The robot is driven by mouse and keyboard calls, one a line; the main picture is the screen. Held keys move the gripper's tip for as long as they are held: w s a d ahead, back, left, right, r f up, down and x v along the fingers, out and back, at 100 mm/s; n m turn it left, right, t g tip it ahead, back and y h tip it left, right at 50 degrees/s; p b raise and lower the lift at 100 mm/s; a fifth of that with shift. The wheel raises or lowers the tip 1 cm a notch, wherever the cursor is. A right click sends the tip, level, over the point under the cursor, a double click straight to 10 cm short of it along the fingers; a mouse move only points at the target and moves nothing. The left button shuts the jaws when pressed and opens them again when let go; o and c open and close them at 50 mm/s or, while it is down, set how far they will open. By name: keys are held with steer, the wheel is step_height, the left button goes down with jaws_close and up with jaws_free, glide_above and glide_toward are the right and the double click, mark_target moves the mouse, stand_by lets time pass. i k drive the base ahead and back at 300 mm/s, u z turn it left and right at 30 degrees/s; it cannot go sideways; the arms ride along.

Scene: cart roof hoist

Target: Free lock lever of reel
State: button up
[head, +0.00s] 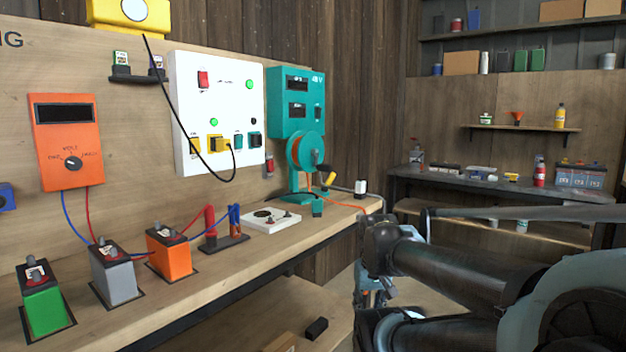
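The reel (309,150) stands at the far right end of the workbench. It has a teal stand and wound orange cable. A dark lever piece with a yellow grip (329,179) sticks out at its lower right; I cannot tell whether this is the lock lever or a crank. An orange cable (350,205) runs from the reel to the right, towards my arm. My arm fills the lower right. What seems to be my gripper (371,290) hangs below the arm's front joint, right of the bench edge and apart from the reel. Its fingers are too hidden to read.
A teal box (297,102) and a white switch panel (218,112) are on the wall behind. A white plate (270,219), a small teal block (318,208) and several batteries stand on the bench (240,258). A shelf table (490,188) is at the back right.

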mark_target(329, 182)
steer(key=z, duration=0.25)
steer(key=i, duration=0.95)
steer(key=z, duration=0.5)
